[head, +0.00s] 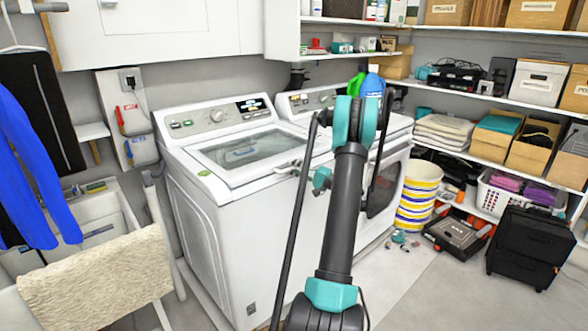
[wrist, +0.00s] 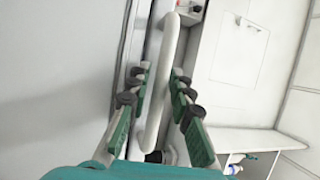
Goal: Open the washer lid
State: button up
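The white washer (head: 215,215) stands left of my arm in the head view. Its lid (head: 238,150), with a dark glass window, lies closed on top, below the control panel. My gripper (head: 300,167) is small and partly hidden by my arm in the head view, near the lid's front right corner. In the wrist view my gripper (wrist: 157,76) is open, its green fingers spread on either side of a white bar (wrist: 154,100) that looks like a handle. Gaps show between bar and fingers; whether either touches it is unclear.
A dryer (head: 390,165) stands right of the washer, with a blue bottle (head: 373,85) on top. A beige towel (head: 98,280) and blue garment (head: 30,170) are at left. A striped bucket (head: 418,195) and loaded shelves are at right. Some floor (head: 425,290) is clear at front right.

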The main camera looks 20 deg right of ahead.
grip_shut()
jog(key=shift+r, duration=0.1)
